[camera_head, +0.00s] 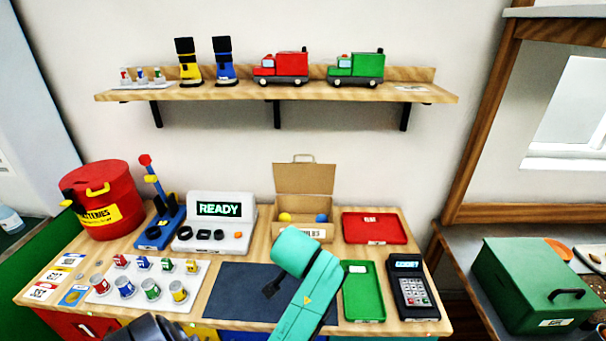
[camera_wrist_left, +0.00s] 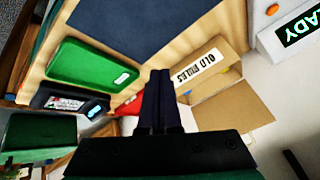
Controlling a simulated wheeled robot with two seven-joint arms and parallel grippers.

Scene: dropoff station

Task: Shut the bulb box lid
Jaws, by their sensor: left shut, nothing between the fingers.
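The bulb box (camera_head: 324,235) is brown cardboard and stands at the back middle of the table. Its lid (camera_head: 304,178) is open and stands up at the rear. A yellow ball-like thing (camera_head: 285,217) and a blue one (camera_head: 321,218) show inside. In the left wrist view the box front (camera_wrist_left: 205,62) reads "OLD BULBS", and the open lid (camera_wrist_left: 235,112) lies beyond it. My left gripper (camera_head: 270,291) is shut and empty, in front of the box over the dark mat; its fingers also show in the left wrist view (camera_wrist_left: 157,75). My teal arm partly covers the box's lower front.
A red tray (camera_head: 374,228), green tray (camera_head: 364,291) and card terminal (camera_head: 414,287) lie to the right. A READY display (camera_head: 218,209) and red batteries bin (camera_head: 98,199) stand left. The dark mat (camera_head: 235,295) is clear of objects. A shelf (camera_head: 290,90) hangs above.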

